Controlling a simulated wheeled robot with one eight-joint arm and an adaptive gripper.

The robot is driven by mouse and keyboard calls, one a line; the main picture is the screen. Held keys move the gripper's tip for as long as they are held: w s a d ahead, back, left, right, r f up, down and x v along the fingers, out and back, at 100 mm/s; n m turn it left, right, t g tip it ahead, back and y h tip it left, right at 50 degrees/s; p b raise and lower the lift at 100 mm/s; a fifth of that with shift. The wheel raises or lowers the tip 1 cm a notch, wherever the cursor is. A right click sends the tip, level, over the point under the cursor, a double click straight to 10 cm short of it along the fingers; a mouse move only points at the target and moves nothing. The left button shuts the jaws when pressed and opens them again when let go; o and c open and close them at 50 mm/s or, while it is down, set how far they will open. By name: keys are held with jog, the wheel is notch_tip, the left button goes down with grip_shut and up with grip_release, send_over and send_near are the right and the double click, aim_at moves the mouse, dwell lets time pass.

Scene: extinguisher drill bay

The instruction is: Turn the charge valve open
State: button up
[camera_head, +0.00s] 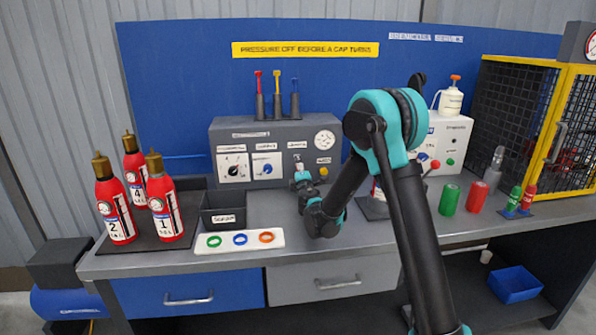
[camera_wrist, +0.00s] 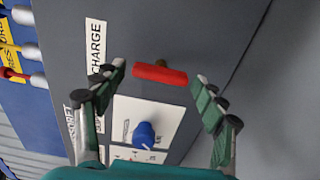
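The charge valve is a red bar handle (camera_wrist: 160,73) on a brassy stem, on the grey panel below the label "CHARGE" (camera_wrist: 96,50) in the wrist view. My gripper (camera_wrist: 159,78) is open, with one green-padded finger on each side of the handle. A gap shows between each fingertip and the handle's ends. In the head view my gripper (camera_head: 303,182) is at the front of the grey panel box (camera_head: 235,137), and it mostly hides the valve. A blue knob (camera_wrist: 144,134) on a white plate lies between the finger bases in the wrist view.
A gauge (camera_head: 324,140) and a yellow-framed button (camera_head: 323,171) are right of the valve. A black bin (camera_head: 222,222) and a white tray with coloured rings (camera_head: 263,247) lie front left. Red extinguishers (camera_head: 165,209) stand at left. Green and red cylinders (camera_head: 449,199) stand at right.

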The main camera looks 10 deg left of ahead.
jog(key=shift+s, duration=0.1)
jog(key=v, duration=1.1)
jog(key=shift+s+d, duration=0.2)
jog(key=shift+s, duration=0.15)
jog(key=shift+s, duration=0.1)
